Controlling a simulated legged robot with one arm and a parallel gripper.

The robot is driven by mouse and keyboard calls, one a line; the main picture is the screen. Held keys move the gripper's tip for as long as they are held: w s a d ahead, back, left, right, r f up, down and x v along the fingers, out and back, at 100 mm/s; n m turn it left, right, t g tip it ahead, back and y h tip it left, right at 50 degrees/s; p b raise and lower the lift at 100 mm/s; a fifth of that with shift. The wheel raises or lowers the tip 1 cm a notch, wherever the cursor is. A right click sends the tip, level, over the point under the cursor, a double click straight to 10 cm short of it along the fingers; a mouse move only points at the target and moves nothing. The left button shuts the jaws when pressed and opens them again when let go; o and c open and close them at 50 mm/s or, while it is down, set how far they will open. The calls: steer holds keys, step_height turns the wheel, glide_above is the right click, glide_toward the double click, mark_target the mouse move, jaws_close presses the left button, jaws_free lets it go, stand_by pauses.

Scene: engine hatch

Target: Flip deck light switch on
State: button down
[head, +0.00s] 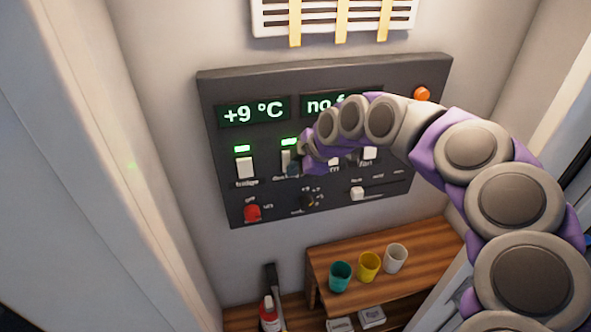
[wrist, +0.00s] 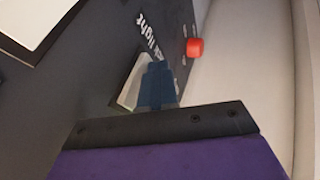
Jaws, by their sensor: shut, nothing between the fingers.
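The dark control panel (head: 218,195) is on the wall. The deck light switch (head: 286,158) is a white rocker, second from the left, partly hidden by my gripper. A green lamp (head: 289,142) above it is lit. In the wrist view the same white switch (wrist: 130,82) sits beside the words "light". My gripper (wrist: 158,80) is shut and empty, its blue fingertips over or against the switch's edge; whether they touch, I cannot tell. In the head view my gripper (head: 293,169) is at the switch's lower right.
The fridge switch (head: 245,167) is to the left, under a lit lamp. A red knob (head: 252,212), a slider (head: 357,193) and an orange button (head: 421,94) are on the panel. Cups, including a yellow one (head: 368,267), stand on a wooden shelf (head: 325,253) below.

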stand_by(0.3)
steer(key=shift+r+p, duration=0.55)
steer(key=shift+r, duration=0.25)
steer(key=shift+s+a+f, duration=0.1)
